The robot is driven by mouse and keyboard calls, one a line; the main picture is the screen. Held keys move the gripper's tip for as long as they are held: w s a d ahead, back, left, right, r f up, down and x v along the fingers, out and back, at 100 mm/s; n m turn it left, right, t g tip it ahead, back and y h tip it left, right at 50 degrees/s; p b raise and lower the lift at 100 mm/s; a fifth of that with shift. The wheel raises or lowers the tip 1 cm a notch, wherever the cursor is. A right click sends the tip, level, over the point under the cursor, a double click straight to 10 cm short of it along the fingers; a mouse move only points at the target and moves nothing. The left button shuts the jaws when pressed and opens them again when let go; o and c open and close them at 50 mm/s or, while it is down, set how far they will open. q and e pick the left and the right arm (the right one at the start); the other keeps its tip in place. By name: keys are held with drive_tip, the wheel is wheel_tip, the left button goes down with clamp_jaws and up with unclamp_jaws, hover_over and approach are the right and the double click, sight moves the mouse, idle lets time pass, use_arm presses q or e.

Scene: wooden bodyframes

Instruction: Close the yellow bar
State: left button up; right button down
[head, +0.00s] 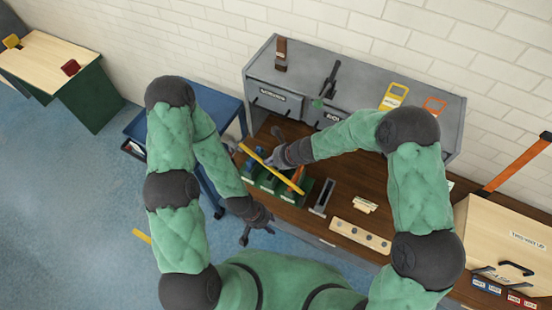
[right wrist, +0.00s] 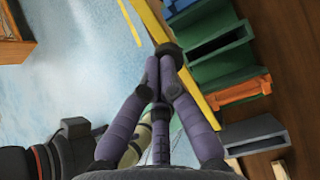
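The yellow bar (head: 262,161) lies diagonally across a green rack (head: 269,184) on the wooden bench top. In the right wrist view the yellow bar (right wrist: 188,75) runs along the open side of the green slots (right wrist: 222,73). My right gripper (head: 277,160) is at the bar, nearer its upper left end. In the right wrist view the fingers of my right gripper (right wrist: 165,56) are drawn together, with the tips against a dark piece beside the bar; whether they pinch anything is unclear. My left gripper (head: 256,234) hangs in front of the bench, apart from the bar, with fingers spread and empty.
An orange piece (right wrist: 237,91) sits in the rack. A grey slotted holder (head: 322,196) and a wooden strip with holes (head: 360,235) lie to the right on the bench. A grey shelf (head: 352,88) stands behind. A wooden box (head: 510,235) is at the right.

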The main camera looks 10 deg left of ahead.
use_arm(q)
wheel_tip(320, 180, down, 8)
drive_tip(key=b, duration=0.7)
drive_tip(key=shift+w+b, duration=0.3)
drive_tip(key=shift+w, duration=0.1)
use_arm(e)
drive_tip(key=x, duration=1.2)
drive_tip(key=shift+s+d+f, duration=0.15)
drive_tip(key=shift+d+f, duration=0.05)
drive_tip(key=shift+f, duration=0.45)
use_arm(q)
drive_tip(key=shift+d+r, duration=0.1)
drive_tip(key=shift+r, duration=0.05)
use_arm(e)
drive_tip(key=shift+s+d+f, duration=0.1)
drive_tip(key=shift+s+f, duration=0.15)
drive_tip(key=r+p, duration=0.2)
drive_tip(key=r, duration=0.2)
drive_tip(key=r+p, duration=0.2)
drive_tip(key=r, duration=0.3)
drive_tip(key=r+p, duration=0.2)
drive_tip(key=r, duration=0.3)
drive_tip(key=shift+w, duration=0.4)
drive_tip(key=shift+r, duration=0.45)
use_arm(q)
drive_tip(key=v, duration=0.6)
drive_tip(key=shift+r, duration=0.4)
